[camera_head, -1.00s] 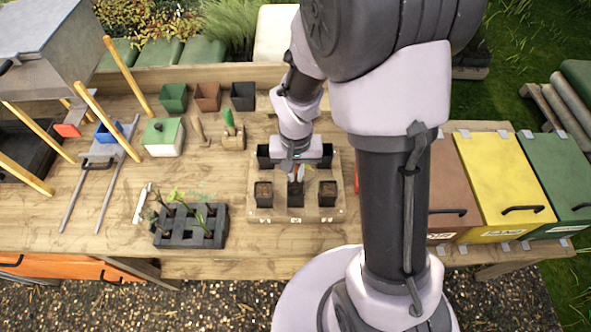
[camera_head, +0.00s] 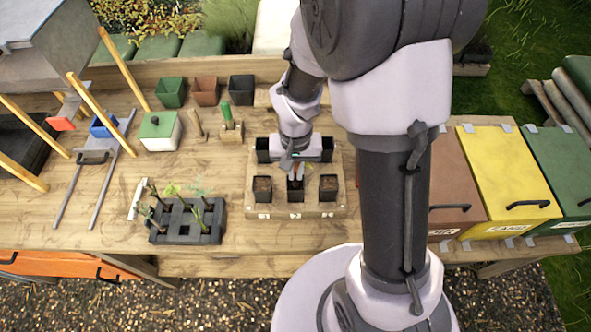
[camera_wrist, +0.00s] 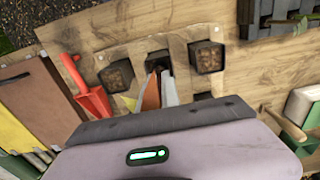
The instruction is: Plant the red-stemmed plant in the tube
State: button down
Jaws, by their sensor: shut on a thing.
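A wooden stand (camera_head: 257,209) holds a front row of three black square tubes. The left tube (camera_head: 262,189) and right tube (camera_head: 328,188) show brown fill. The middle tube (camera_head: 296,194) looks dark inside; it also shows in the wrist view (camera_wrist: 158,57). My gripper (camera_head: 297,171) points down just behind and above the middle tube. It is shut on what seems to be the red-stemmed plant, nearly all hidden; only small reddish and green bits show. In the wrist view, the fingers (camera_wrist: 160,88) reach toward the middle tube. I cannot tell whether the plant's base is inside it.
A dark tray (camera_head: 184,236) with several seedlings stands left of the stand. Three empty pots, the middle one brown (camera_head: 206,92), stand at the back. Lidded bins, one yellow (camera_head: 505,180), are at right.

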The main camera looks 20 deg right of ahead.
aim_at(295, 178)
jog(key=shift+f, duration=0.15)
jog(key=shift+f+b, duration=0.65)
jog(key=shift+b, duration=0.05)
dwell(0.4)
jog(key=shift+f+b, duration=0.85)
jog(key=shift+f+b, duration=0.6)
jog(key=shift+b, duration=0.2)
dwell(0.9)
dwell(0.6)
jog(key=c, duration=1.5)
grip_release()
jog(key=c, duration=0.4)
jog(key=shift+c, duration=0.2)
